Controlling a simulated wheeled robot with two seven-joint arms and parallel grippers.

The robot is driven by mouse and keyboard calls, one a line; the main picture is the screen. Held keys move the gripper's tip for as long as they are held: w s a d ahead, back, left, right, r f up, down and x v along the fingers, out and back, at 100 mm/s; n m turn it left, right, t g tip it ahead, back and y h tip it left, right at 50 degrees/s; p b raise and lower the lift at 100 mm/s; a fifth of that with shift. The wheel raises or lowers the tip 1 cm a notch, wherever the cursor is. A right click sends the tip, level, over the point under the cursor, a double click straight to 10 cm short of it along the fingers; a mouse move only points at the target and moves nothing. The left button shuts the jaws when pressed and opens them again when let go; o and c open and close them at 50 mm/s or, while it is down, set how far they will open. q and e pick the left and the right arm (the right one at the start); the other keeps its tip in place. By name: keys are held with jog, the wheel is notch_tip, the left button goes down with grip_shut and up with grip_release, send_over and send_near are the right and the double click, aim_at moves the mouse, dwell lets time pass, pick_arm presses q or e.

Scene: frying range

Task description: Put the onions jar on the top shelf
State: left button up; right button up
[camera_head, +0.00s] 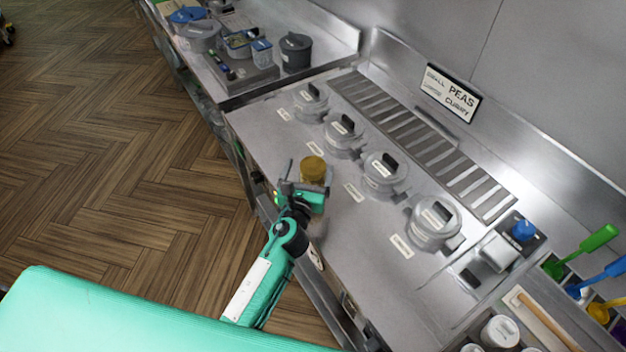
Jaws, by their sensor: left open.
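A small jar with an amber-brown top (314,168) stands on the steel range top near its front left edge. I take it for the onions jar; no label on it can be read. My left gripper (304,180) is open right at the jar, its fingers close around the near part of it. The gripper hides the jar's lower part, and I cannot tell whether the fingers touch it. My right gripper is not in view. I cannot make out a top shelf in this view.
Several lidded pots (383,173) sit sunk in the range top, right of the jar. A vent grille (425,140) and a sign (450,93) are behind them. A counter with containers (295,52) is beyond. Coloured-handled utensils (597,239) stand at the right.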

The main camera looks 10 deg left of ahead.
aim_at(314, 160)
pick_arm(q)
jog(key=w, duration=0.5)
jog(key=shift+d+f, duration=0.25)
jog(key=shift+s, duration=0.1)
jog(key=shift+c, duration=0.5)
grip_shut()
